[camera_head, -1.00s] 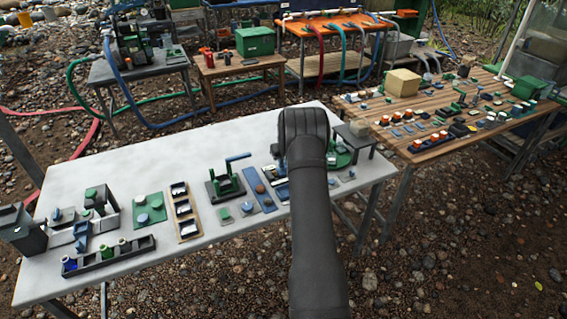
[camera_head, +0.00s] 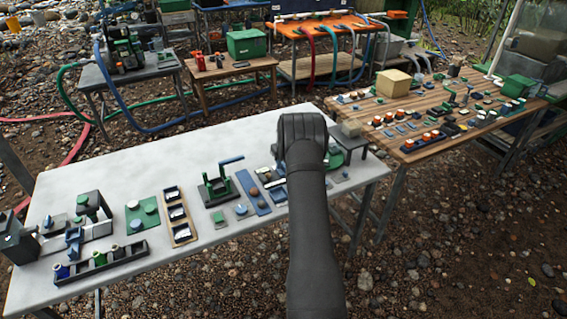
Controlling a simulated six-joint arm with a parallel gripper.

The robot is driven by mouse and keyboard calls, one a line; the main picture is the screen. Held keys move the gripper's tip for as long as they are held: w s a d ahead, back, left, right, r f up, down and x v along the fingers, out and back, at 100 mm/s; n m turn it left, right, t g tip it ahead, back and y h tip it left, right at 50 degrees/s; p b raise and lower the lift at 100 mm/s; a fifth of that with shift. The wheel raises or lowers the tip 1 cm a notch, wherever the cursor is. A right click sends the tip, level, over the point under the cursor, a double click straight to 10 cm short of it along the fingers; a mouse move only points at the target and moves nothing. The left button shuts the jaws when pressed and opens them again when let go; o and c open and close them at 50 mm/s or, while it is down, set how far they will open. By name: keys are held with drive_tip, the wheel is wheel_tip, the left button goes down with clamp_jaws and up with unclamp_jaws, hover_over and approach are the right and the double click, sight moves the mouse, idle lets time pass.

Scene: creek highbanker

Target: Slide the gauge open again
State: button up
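My black arm reaches over the right part of the pale table (camera_head: 90,180), and its bent wrist part hides what lies behind it. My gripper's fingers are hidden behind the arm. A flat blue-and-grey device (camera_head: 273,181) with a pale metal piece shows just left of the arm, partly covered. I cannot tell for sure whether it is the gauge, or whether it is open or shut. A round green piece (camera_head: 334,159) shows partly at the arm's right side.
Left of the arm stand a blue strip (camera_head: 252,193), a green lever clamp (camera_head: 217,187), a wooden-framed tray (camera_head: 180,218) and a black bottle rack (camera_head: 98,264). A small dark stand (camera_head: 369,140) is at the right end. A slatted table (camera_head: 440,150) adjoins there. The table's back-left is clear.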

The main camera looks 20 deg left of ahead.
drive_tip(key=shift+r, duration=0.1)
drive_tip(key=shift+r, duration=3.4)
wheel_tip(320, 180, down, 7)
drive_tip(key=shift+f, duration=0.1)
drive_tip(key=shift+s+a, duration=0.25)
drive_tip(key=shift+s, duration=0.05)
